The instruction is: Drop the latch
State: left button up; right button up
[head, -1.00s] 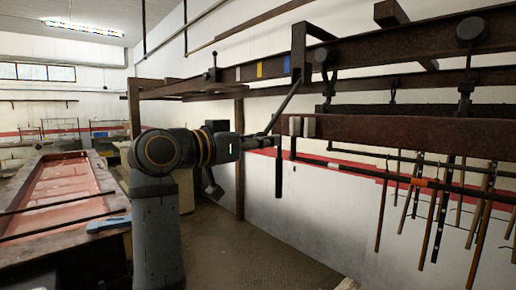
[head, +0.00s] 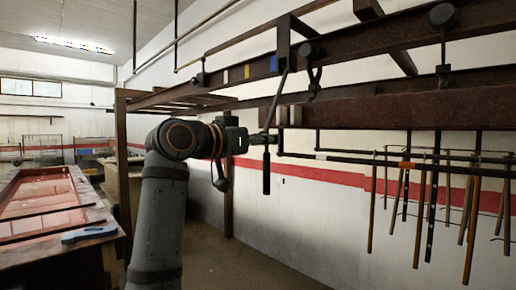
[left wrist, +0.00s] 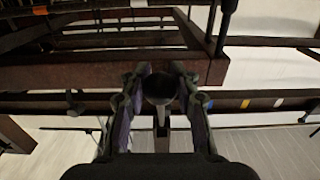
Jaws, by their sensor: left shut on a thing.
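The latch is seemingly the dark lever (head: 278,100) that slants down from a block on the brown overhead rail (head: 330,60). A black handle (head: 266,178) hangs straight down near its lower end; how the two join is unclear. My left gripper (head: 264,139) is at the lever's lower end, just above the black handle. In the left wrist view my left gripper's fingers (left wrist: 160,95) are closed in on both sides of a dark round piece (left wrist: 159,88), with a pale rod below it. The fingers hide part of it. My right gripper is not in view.
Several hooks with rollers hang from the rail. Long-handled tools (head: 419,212) hang on a bar at the right. A workbench (head: 45,215) with a blue tool (head: 88,234) stands at the left.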

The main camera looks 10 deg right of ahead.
pick_arm(q)
jog(key=shift+w+d+f, duration=0.3)
jog(key=shift+d, duration=0.05)
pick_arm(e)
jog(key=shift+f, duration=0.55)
pick_arm(q)
jog(key=shift+d+f+b, duration=0.1)
jog(key=shift+b, duration=0.3)
jog(key=w+d+b, duration=0.1)
jog(key=w+d+f+b, duration=0.1)
jog(key=b, duration=0.1)
jog(key=shift+d, duration=0.35)
jog(key=shift+c, duration=0.2)
jog(key=shift+w+d, duration=0.2)
jog(key=shift+d, duration=0.05)
jog(key=shift+c, duration=0.2)
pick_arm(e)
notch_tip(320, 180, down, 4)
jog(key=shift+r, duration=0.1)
pick_arm(q)
jog(key=b+x, duration=0.2)
jog(key=x, duration=0.1)
jog(key=shift+w+d+f, duration=0.1)
jog(key=shift+d+f, duration=0.05)
jog(key=shift+d, duration=0.1)
jog(key=shift+w+d, duration=0.2)
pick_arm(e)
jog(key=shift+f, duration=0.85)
